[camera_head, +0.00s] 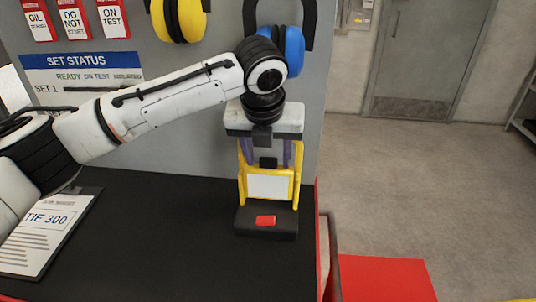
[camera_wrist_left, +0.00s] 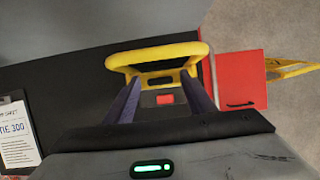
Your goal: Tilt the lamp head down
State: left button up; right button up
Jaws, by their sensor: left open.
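The work lamp stands on the black worktop. Its yellow frame (camera_head: 297,178) surrounds a pale panel (camera_head: 268,187), and its dark base (camera_head: 266,228) carries a red switch (camera_head: 265,220). My left gripper (camera_head: 268,160) is over the lamp's upper part, pointing down, with its purple fingers spread apart. The gripper body hides the top of the lamp in the head view. In the left wrist view the fingers (camera_wrist_left: 162,84) are open, with the yellow frame (camera_wrist_left: 155,53) just beyond their tips. I cannot tell whether they touch it. My right gripper is not in view.
A clipboard (camera_head: 45,232) lies on the worktop (camera_head: 160,240) at left. Yellow ear defenders (camera_head: 180,18) and blue ones (camera_head: 293,50) hang on the grey panel behind. A red cabinet (camera_head: 385,279) stands beyond the right edge. The worktop between clipboard and lamp is clear.

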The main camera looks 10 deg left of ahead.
pick_arm(q)
grip_shut()
